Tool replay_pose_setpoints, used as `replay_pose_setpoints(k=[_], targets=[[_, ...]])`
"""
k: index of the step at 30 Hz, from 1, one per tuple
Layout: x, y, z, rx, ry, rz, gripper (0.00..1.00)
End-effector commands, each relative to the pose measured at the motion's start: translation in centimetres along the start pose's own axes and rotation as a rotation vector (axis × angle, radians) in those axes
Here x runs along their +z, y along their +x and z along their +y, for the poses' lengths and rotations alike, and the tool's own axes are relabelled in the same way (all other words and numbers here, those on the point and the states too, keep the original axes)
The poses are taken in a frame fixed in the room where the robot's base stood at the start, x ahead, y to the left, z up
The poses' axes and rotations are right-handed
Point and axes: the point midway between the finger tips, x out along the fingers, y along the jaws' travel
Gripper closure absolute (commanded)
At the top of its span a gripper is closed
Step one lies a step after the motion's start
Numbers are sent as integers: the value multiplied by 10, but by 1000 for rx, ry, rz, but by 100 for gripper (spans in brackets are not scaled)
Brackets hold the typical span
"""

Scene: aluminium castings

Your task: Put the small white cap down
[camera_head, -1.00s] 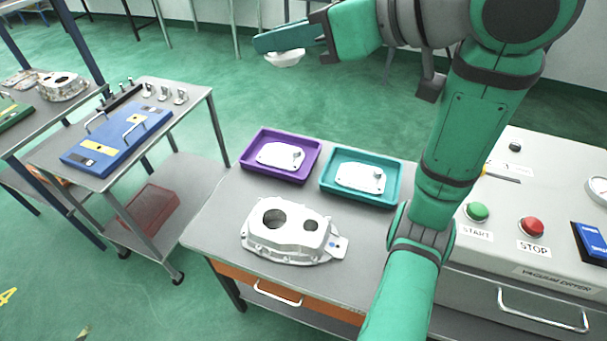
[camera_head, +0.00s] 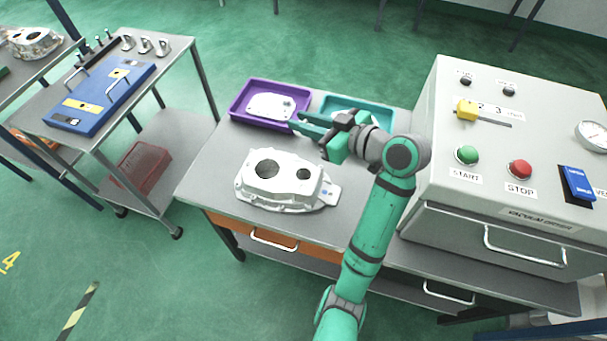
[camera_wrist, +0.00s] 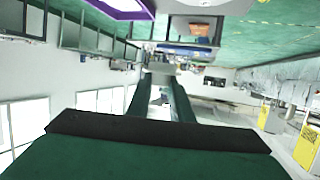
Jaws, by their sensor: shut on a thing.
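My gripper (camera_head: 308,123) hangs over the back part of the grey table, near the front rims of the two trays. Its green fingers, also in the wrist view (camera_wrist: 160,85), are close together and shut on the small white cap. I cannot make out the cap clearly now. In the head view the fingers hide it, and in the wrist view only a pale shape shows near the fingertips. The purple tray (camera_head: 236,113) holds a white plate (camera_head: 268,106). The teal tray (camera_head: 388,105) holds another white plate, mostly hidden behind my gripper.
A large casting (camera_head: 282,186) stands on the grey table (camera_head: 215,168), in front of the trays. The vacuum dryer (camera_head: 490,205) stands at the right, close to my arm. A trolley with a blue panel (camera_head: 100,97) is at the left. Some tabletop left of the casting is bare.

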Motion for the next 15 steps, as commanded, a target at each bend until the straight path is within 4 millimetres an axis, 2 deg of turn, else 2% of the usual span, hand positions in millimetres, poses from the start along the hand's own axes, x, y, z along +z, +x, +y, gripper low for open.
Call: replay_pose_setpoints(k=[1, 6, 15], targets=[[18, 4, -3, 2, 10, 1, 100], [54, 11, -9, 17, 11, 8, 100], [91, 20, -13, 24, 12, 12, 100]])
